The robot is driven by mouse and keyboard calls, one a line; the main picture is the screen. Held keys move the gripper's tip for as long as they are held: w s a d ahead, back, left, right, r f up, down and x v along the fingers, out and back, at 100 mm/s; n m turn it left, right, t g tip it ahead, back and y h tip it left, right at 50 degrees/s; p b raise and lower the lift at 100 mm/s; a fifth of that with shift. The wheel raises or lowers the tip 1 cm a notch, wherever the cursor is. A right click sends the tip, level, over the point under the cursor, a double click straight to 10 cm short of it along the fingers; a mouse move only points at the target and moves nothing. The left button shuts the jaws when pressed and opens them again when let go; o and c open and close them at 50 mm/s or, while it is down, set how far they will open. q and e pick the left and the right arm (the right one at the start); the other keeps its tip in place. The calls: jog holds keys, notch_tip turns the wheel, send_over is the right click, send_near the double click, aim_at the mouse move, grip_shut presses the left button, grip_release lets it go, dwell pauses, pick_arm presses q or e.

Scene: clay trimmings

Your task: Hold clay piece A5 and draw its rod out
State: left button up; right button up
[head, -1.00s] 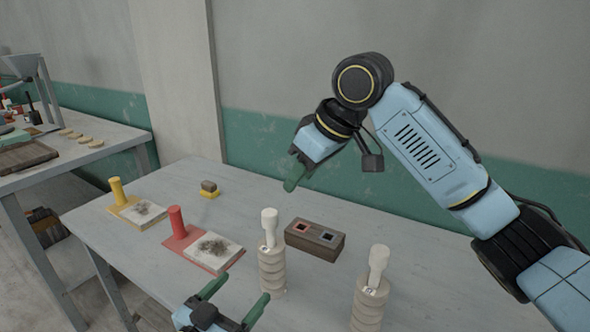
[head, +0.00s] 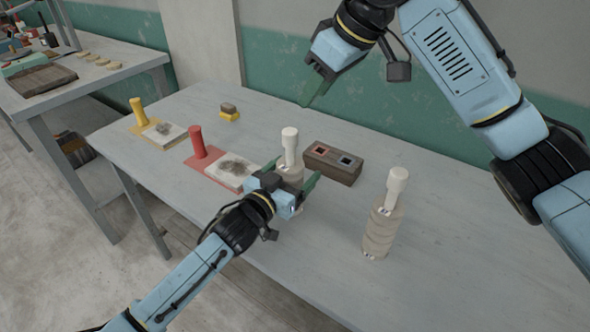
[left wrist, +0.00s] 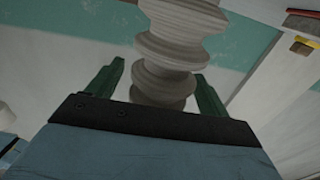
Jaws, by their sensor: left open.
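Two ribbed, pale clay pieces stand upright on the table, each with a pale rod sticking out of its top. I cannot read a label that tells which is A5. The left clay piece (head: 290,174) has its rod (head: 289,143) upright; the right clay piece (head: 380,232) has its rod (head: 395,186) too. My left gripper (head: 291,178) is open, its fingers on either side of the left piece. The left wrist view shows the ribbed clay (left wrist: 178,50) between the open fingers (left wrist: 162,82), with gaps beside it. My right gripper (head: 313,88) hangs above the table's back edge, its jaw gap unclear.
A brown block with two square holes (head: 331,168) lies behind the clay pieces. A red stand with a pad (head: 199,150) and a yellow one (head: 138,112) are to the left, with a small brown-and-yellow block (head: 230,113) behind. The table's right part is clear.

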aim_at(290, 149)
pick_arm(q)
jog(key=shift+w+d, duration=0.2)
jog(key=shift+w, duration=0.15)
jog(key=c, duration=1.4)
jog(key=shift+c, duration=0.4)
pick_arm(e)
jog(key=o, duration=0.4)
jog(key=shift+a, duration=0.15)
jog(key=a+m, duration=0.1)
jog(key=w+a+f+m+g+h, duration=0.2)
jog(key=a, duration=0.1)
jog(key=shift+w+f+m, duration=0.1)
jog(key=shift+f+m, duration=0.1)
jog(key=shift+m, duration=0.2)
jog(key=shift+w+a+f+m+g+h, duration=0.15)
jog(key=shift+m+g+h, duration=0.1)
jog(key=shift+m+h, duration=0.2)
jog(key=shift+w+a+f+m+g+h, duration=0.15)
jog(key=shift+m+g+h, duration=0.1)
jog(key=shift+m+h, duration=0.15)
jog(key=shift+w+d+m+h, duration=0.15)
jog(key=shift+m+h, duration=0.1)
jog(key=shift+m, duration=0.35)
jog(key=shift+w+a+m+h, duration=0.1)
jog(key=shift+m+h, duration=0.1)
jog(key=shift+m, duration=0.35)
notch_tip(290, 149, down, 12)
jog(key=shift+r, duration=0.1)
